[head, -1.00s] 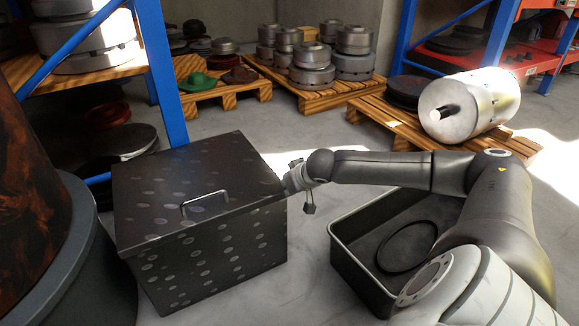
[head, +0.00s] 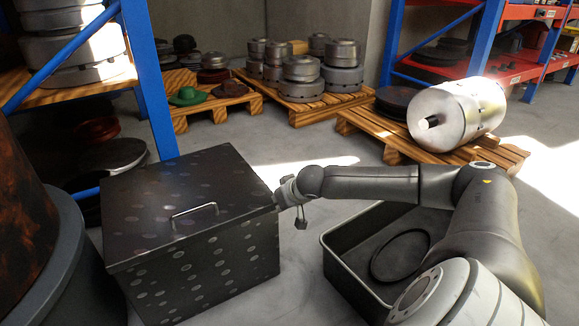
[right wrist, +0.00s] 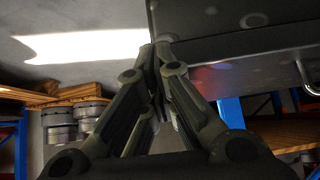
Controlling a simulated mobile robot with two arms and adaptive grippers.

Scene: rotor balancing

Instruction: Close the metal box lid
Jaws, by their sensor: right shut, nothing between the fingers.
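The dark metal box (head: 205,270) with pale spots stands on the floor at left centre in the head view. Its lid (head: 165,195) lies flat across the top, with a metal handle (head: 195,214) near the front edge. My right gripper (head: 283,196) is at the right side of the box, by the lid's right edge. In the right wrist view its fingers (right wrist: 158,45) are together and empty, close to the lid's edge (right wrist: 235,40). I cannot tell whether they touch it. My left gripper is not in view.
An open dark bin (head: 345,275) with a black ring (head: 400,256) stands right of the box, under my right arm. A blue shelf post (head: 150,80) rises behind the box. Pallets (head: 300,110) with metal parts stand at the back. A large dark round object (head: 70,240) is at left.

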